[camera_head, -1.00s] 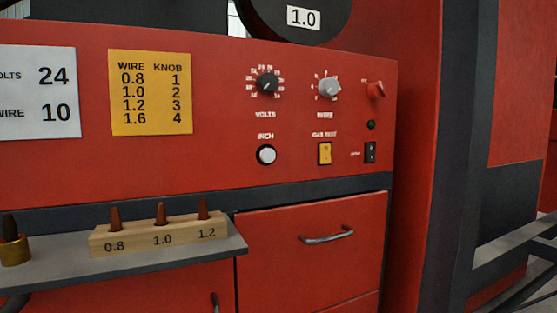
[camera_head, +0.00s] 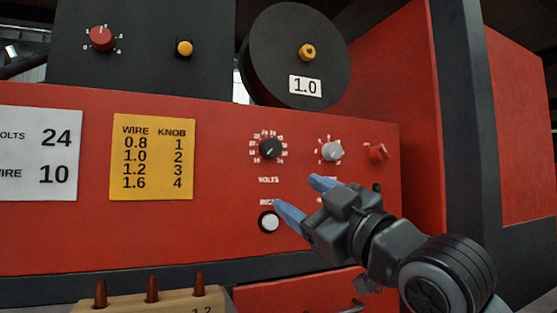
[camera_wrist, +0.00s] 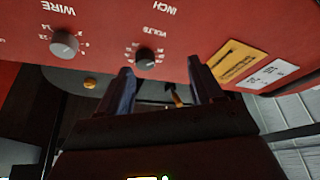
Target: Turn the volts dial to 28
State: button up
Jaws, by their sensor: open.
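The volts dial (camera_head: 270,149) is a black round knob with a white scale around it on the red panel, above the word VOLTS. It also shows in the wrist view (camera_wrist: 146,60), upside down, just beyond and between the fingertips. My gripper (camera_head: 302,197) is open and empty, with blue fingers, below and right of the dial in the head view. It appears apart from the knob. In the wrist view my gripper (camera_wrist: 160,75) has a finger on each side. The dial's exact reading is too small to tell.
The grey wire knob (camera_head: 331,151) sits right of the dial, with a red switch (camera_head: 377,152) beyond. The white inch button (camera_head: 269,222) is below. A yellow chart (camera_head: 152,158) and a white card (camera_head: 40,155) are at left. A wooden tip holder (camera_head: 150,299) stands below.

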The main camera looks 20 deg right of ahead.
aim_at(273, 148)
notch_tip(273, 148, up, 7)
jog(key=n+g, duration=0.1)
jog(key=n, duration=0.4)
jog(key=shift+d+f+p+x, duration=0.1)
jog(key=shift+d+p+x, duration=0.1)
jog(key=shift+x, duration=1.15)
jog(key=shift+d+f+p+x, duration=0.1)
jog(key=shift+p+x, duration=0.05)
jog(key=shift+x, duration=1.2)
jog(key=shift+d+f+p+x, duration=0.1)
jog(key=shift+d+p+x, duration=0.1)
jog(key=shift+x, duration=1.15)
jog(key=shift+w, duration=0.2)
jog(key=shift+c, duration=0.3)
jog(key=c, duration=1)
jog(key=shift+a+m, duration=0.1)
jog(key=shift+m, duration=0.2)
